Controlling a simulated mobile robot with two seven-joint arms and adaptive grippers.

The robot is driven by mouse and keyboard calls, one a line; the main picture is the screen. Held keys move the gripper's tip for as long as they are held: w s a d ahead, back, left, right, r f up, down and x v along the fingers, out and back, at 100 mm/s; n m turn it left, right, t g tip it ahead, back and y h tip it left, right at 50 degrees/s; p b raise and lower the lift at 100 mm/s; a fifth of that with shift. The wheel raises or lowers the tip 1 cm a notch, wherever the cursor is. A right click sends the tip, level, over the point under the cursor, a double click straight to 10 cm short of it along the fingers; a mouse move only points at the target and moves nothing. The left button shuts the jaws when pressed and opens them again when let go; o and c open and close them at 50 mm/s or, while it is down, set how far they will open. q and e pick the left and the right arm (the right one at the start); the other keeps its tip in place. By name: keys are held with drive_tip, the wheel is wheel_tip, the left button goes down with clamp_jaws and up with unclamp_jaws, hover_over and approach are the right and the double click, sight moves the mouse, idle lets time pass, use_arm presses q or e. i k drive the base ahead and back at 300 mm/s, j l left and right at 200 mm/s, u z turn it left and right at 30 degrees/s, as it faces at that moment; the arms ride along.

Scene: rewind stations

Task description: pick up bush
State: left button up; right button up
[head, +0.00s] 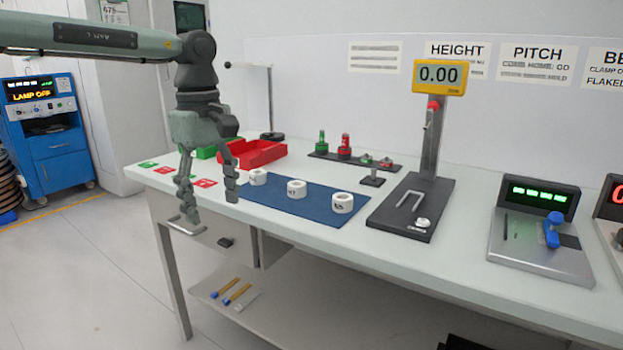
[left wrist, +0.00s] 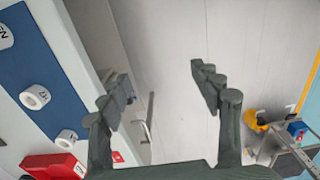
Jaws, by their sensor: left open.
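Three white ring-shaped bushes stand in a row on a blue mat (head: 262,203): the left bush (head: 258,177), the middle bush (head: 297,189) and the right bush (head: 342,203). They have small dark markings. In the left wrist view, bushes (left wrist: 35,97) (left wrist: 66,139) lie left of the fingers on the mat (left wrist: 52,75). My left gripper (head: 212,208) is open and empty, pointing down at the table's front edge, left of the left bush. In the left wrist view, floor shows between its fingers (left wrist: 160,80). My right gripper is out of view.
A red bin (head: 258,152) and green bin (head: 206,152) stand behind my gripper. A height gauge (head: 410,208) stands right of the mat, with a pitch station (head: 540,245) beyond. A drawer handle (head: 183,228) juts out below the table edge.

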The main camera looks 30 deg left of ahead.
sight(297, 189)
drive_tip(key=i, duration=0.95)
